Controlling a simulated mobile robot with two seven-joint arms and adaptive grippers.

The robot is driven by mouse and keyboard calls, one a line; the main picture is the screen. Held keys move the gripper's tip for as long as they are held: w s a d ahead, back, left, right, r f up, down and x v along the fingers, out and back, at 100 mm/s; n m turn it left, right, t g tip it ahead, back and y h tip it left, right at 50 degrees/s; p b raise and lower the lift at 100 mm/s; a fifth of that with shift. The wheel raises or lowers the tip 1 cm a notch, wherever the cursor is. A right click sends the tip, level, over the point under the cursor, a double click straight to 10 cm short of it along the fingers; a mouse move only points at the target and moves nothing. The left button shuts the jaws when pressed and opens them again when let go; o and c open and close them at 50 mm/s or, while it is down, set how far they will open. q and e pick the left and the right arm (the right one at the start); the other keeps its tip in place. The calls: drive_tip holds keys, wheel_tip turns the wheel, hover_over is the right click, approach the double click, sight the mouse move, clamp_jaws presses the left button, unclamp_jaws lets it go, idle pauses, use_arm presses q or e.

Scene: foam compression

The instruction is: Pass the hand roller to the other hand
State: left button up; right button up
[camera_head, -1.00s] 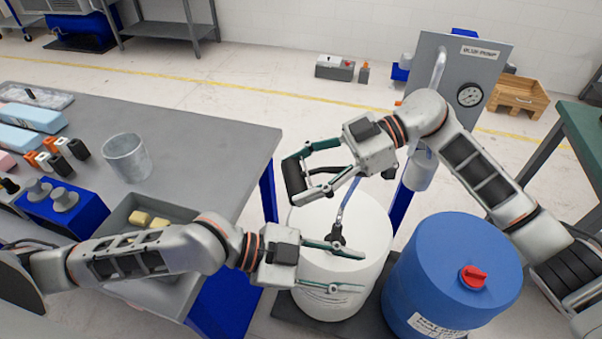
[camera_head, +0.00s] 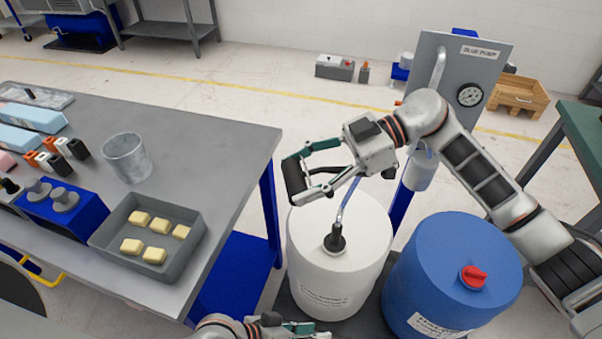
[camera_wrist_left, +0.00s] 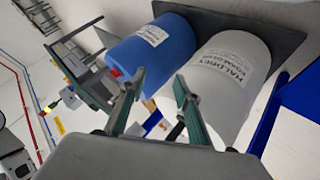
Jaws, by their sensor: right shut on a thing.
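The hand roller (camera_head: 294,177) is a black cylinder with a dark curved handle, in the head view above the back left of the white drum. My right gripper (camera_head: 309,170) is shut on it and holds it in the air. My left gripper (camera_head: 300,328) is low at the bottom edge of the head view, in front of the white drum and well away from the roller, partly cut off. In the left wrist view its two green fingers (camera_wrist_left: 158,78) are spread apart with nothing held between them. The roller cannot be made out there.
A white drum (camera_head: 318,260) with a hose fitting and a blue drum (camera_head: 440,265) with a red cap stand side by side. On the grey table (camera_head: 225,150) are a tray (camera_head: 192,247) of yellow foam pieces and a translucent beaker (camera_head: 127,158).

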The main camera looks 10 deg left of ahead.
use_arm(q)
drive_tip(key=w+a+f+t+y, duration=0.1)
drive_tip(key=w+a+t+y, duration=0.1)
drive_tip(key=a, duration=0.7)
drive_tip(key=w+a+f+m+t+y, duration=0.1)
drive_tip(key=w+a+t+y, duration=0.2)
drive_tip(key=a, duration=0.7)
drive_tip(key=shift+w+a+f+t+y, duration=0.25)
drive_tip(key=shift+w+f+t+y, duration=0.05)
drive_tip(key=shift+y, duration=0.6)
drive_tip(key=shift+d, duration=0.1)
